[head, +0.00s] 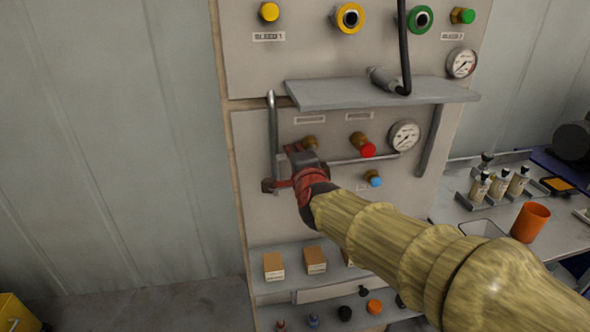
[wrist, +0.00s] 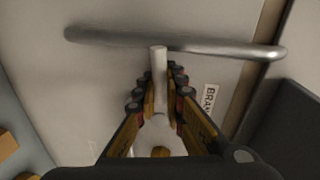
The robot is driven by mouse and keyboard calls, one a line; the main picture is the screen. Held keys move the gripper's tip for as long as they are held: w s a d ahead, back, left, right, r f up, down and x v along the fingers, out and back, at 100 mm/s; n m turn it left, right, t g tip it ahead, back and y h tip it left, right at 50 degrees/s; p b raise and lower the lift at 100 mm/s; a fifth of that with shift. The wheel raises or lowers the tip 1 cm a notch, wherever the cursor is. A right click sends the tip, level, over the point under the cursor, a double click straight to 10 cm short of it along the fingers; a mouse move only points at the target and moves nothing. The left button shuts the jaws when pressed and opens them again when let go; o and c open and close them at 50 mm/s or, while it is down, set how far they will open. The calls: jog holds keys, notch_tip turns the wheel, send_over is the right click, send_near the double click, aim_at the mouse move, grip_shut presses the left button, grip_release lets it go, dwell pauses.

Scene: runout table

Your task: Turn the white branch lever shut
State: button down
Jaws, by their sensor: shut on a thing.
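The white branch lever (wrist: 159,70) shows in the wrist view as a pale bar between my gripper's fingers. It widens toward a brass-coloured fitting (wrist: 161,152) at its lower end, and its tip lies close to a metal pipe (wrist: 180,45). My gripper (wrist: 159,88) is shut on the lever, with a finger on each side. In the head view my gripper (head: 281,170) is at the left of the lower panel and hides the lever. A label beginning "BRAN" (wrist: 209,100) is partly visible right of the fingers.
A grey shelf (head: 375,94) juts out above my gripper. A vertical pipe (head: 272,125) stands close at its left. A red knob (head: 368,150), a blue knob (head: 375,181) and a gauge (head: 404,136) are to the right. Small boxes (head: 315,260) stand on a ledge below.

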jog(key=shift+m+b, duration=0.4)
jog(key=shift+b, duration=0.15)
jog(key=shift+r, duration=0.15)
jog(key=c, duration=1.8)
grip_release()
jog(key=shift+c, duration=0.2)
jog(key=shift+r, duration=0.1)
jog(key=v, duration=1.2)
jog(key=shift+d, duration=0.15)
jog(key=shift+w, duration=0.1)
